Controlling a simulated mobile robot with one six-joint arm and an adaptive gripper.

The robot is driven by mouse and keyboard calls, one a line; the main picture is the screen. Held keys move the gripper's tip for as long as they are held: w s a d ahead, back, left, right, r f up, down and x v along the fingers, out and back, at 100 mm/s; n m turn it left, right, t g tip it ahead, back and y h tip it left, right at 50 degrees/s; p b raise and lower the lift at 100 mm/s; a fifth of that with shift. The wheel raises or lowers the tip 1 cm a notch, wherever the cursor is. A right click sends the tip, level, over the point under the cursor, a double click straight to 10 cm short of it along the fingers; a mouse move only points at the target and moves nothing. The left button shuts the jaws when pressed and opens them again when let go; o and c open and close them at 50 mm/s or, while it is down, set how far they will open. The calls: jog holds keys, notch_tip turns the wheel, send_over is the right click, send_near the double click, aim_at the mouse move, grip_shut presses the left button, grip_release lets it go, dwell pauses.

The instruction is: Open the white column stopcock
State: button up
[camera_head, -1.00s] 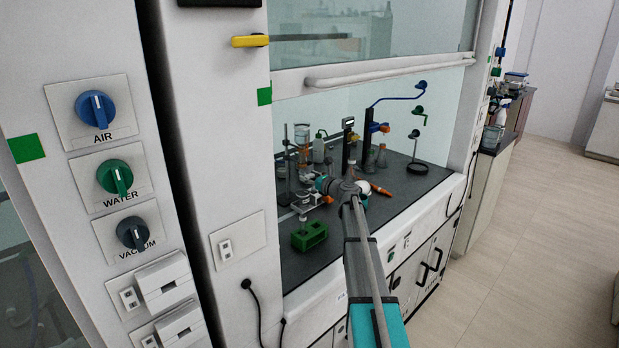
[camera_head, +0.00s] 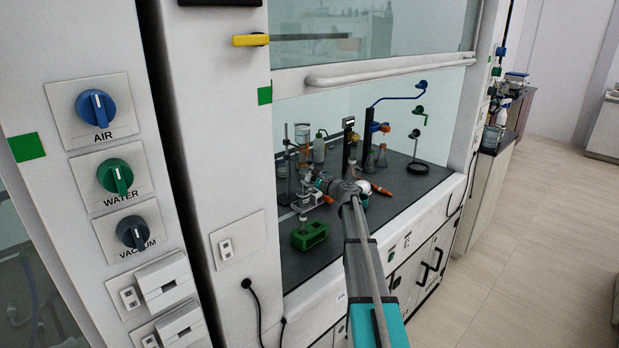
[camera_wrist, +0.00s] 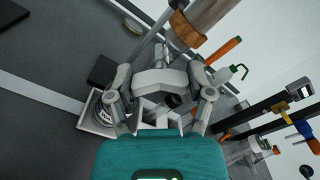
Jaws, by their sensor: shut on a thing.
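The glass column (camera_wrist: 208,12) with a tan filling is at the top of the wrist view, with an orange-brown band low on it. In the head view the column (camera_head: 302,140) stands upright inside the fumehood. My gripper (camera_wrist: 160,82) is just below the column's lower end in the wrist view, its fingers closed in on the small white stopcock (camera_wrist: 172,57). The fingers and glare hide much of the stopcock, so its handle angle cannot be told.
A green rack (camera_head: 309,236) stands in front of the column near the hood's front edge. Flasks (camera_head: 381,156) and a dark stand (camera_head: 346,145) are behind and to the right. The raised sash (camera_head: 385,70) is above my arm. The right worktop has some bare room.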

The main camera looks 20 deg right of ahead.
jog(key=n, duration=0.4)
jog(key=shift+f+n, duration=0.1)
jog(key=shift+n, duration=2.1)
jog(key=o, duration=1.1)
jog(key=shift+s, duration=0.15)
jog(key=v, duration=1.1)
jog(key=shift+s+d, duration=0.15)
jog(key=shift+s, duration=0.2)
